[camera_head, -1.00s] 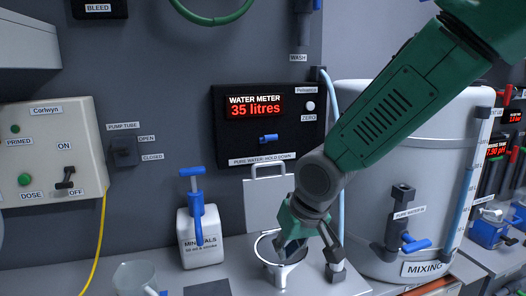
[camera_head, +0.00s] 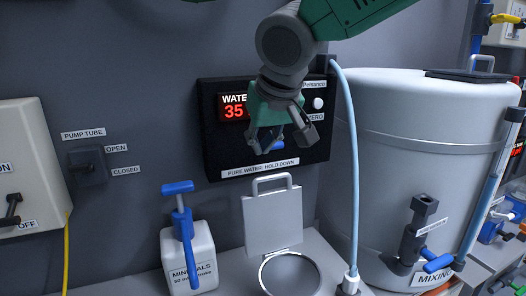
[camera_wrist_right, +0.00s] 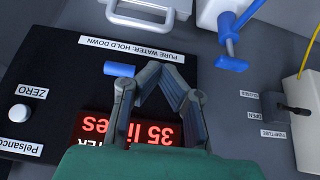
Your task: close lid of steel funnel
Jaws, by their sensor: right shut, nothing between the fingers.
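The steel funnel (camera_head: 290,276) is set in the bench, its round mouth uncovered. Its square grey lid (camera_head: 272,220) stands upright behind the mouth, with a loop handle (camera_head: 272,181) on top. The handle also shows at the top of the right wrist view (camera_wrist_right: 140,14). My right gripper (camera_head: 268,148) is shut and empty, in front of the water meter panel and above the lid, apart from it. In the right wrist view its fingers (camera_wrist_right: 158,68) meet near the panel's blue lever (camera_wrist_right: 118,69). My left gripper is not in view.
The black water meter panel (camera_head: 230,158) is on the wall behind my right gripper. A white minerals bottle (camera_head: 190,262) with a blue pump stands left of the funnel. A pale blue hose (camera_head: 353,180) and the large white mixing tank (camera_head: 410,130) stand to the right.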

